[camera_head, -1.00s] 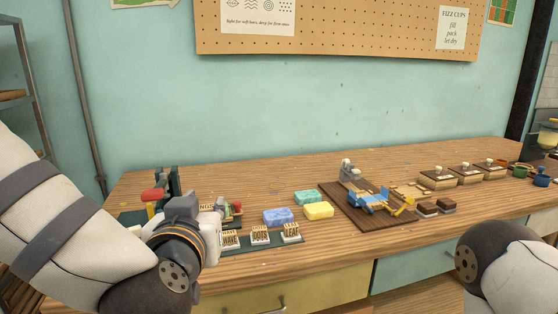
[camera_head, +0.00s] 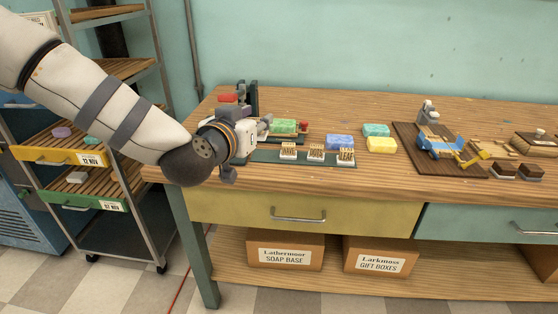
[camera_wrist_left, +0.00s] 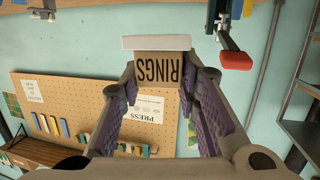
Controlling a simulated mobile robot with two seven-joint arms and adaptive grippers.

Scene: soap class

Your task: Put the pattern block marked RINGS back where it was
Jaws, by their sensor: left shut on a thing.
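My left gripper (camera_head: 266,130) is shut on the RINGS pattern block (camera_wrist_left: 157,69), which shows upside down between the fingers in the left wrist view, with a white slab on one end. In the head view the block is mostly hidden by the gripper. A dark green mat (camera_head: 265,157) lies along the table's front left. Three similar blocks stand on it in a row: a left one (camera_head: 288,151), a middle one (camera_head: 316,153) and a right one (camera_head: 346,157). Bare mat shows left of them, beside my gripper. My right gripper is out of view.
A green soap (camera_head: 284,126) and the dark press frame (camera_head: 253,98) with a red part (camera_head: 228,98) stand just behind my gripper. Blue (camera_head: 340,141), teal (camera_head: 376,130) and yellow (camera_head: 382,145) soaps lie to the right. A shelf rack (camera_head: 120,70) stands left of the table.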

